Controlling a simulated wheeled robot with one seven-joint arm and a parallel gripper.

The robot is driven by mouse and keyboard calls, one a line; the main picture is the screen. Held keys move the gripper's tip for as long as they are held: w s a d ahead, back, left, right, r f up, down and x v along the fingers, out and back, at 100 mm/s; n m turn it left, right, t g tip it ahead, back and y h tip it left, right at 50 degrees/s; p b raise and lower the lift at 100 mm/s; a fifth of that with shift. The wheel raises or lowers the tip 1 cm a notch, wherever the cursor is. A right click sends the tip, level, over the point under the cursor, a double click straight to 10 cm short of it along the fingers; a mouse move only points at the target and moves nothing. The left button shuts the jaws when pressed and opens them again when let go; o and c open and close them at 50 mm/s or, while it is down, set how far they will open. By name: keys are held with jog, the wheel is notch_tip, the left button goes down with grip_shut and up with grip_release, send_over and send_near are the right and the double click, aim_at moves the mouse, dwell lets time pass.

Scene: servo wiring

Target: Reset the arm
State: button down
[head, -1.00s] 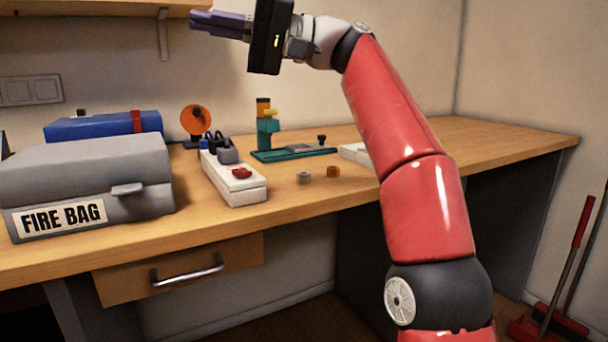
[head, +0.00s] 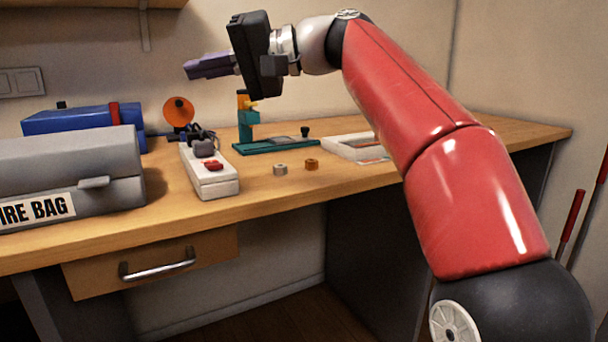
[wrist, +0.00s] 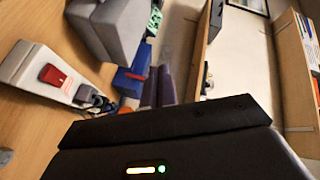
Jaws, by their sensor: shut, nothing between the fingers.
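My red arm (head: 410,85) reaches up from the lower right, bends at the top and points left over the workbench. My gripper (head: 190,70) has purple fingers pressed together with nothing between them. It is held in the air above the bench, above the orange round lamp and the power strip, touching neither. In the wrist view the purple fingers (wrist: 158,87) show at the centre, partly behind the dark gripper body.
On the bench (head: 250,205) are a grey fire bag (head: 70,175), a blue box (head: 82,125), a power strip (head: 212,180), a teal stand (head: 246,130), two small nuts and a white tray (head: 345,148). A shelf (head: 90,4) is at the upper left.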

jog(key=s+d+f+m+t+h, duration=0.1)
jog(key=s+d+f+h, duration=0.4)
jog(key=d+f, duration=0.4)
jog(key=s+d+f+m+t+h, duration=0.1)
jog(key=s+d+f+h, duration=0.4)
jog(key=f, duration=1.3)
jog(key=s+d+f+m+t+h, duration=0.2)
jog(key=s+d+f+h, duration=0.4)
jog(key=s+d+f, duration=0.4)
jog(key=d+f, duration=0.4)
jog(key=d, duration=0.1)
jog(key=shift+d+f, duration=0.25)
jog(key=shift+f, duration=0.1)
